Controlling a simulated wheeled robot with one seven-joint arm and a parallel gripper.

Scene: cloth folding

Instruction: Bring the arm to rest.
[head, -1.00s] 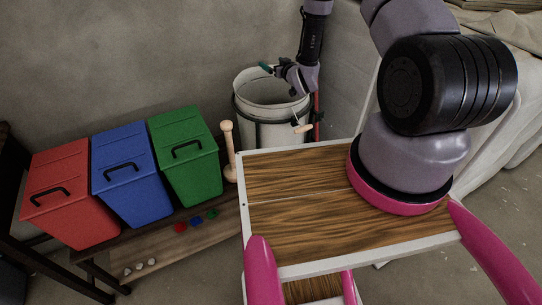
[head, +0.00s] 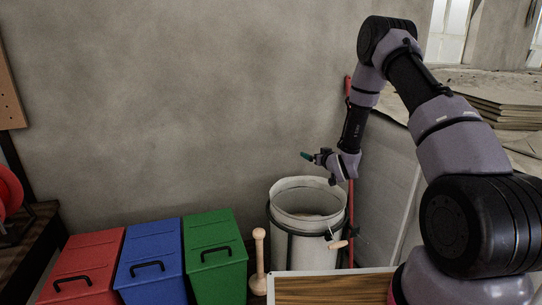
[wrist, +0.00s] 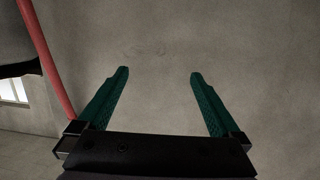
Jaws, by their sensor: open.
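My gripper (head: 312,157) is at the end of my raised arm, in front of the grey wall and above the white bucket. In the wrist view its two green fingers (wrist: 158,78) stand wide apart, with nothing between them and the bare wall beyond. No cloth shows in either view. My arm rises from the lower right of the head view, bends at the top and comes down to the gripper.
A white bucket (head: 310,250) stands below my gripper. Red (head: 82,262), blue (head: 150,258) and green (head: 214,252) lidded bins stand to the left, with a wooden peg (head: 259,258) beside them. A red pole (head: 350,220) stands behind the arm. Stacked boards (head: 505,105) lie at right.

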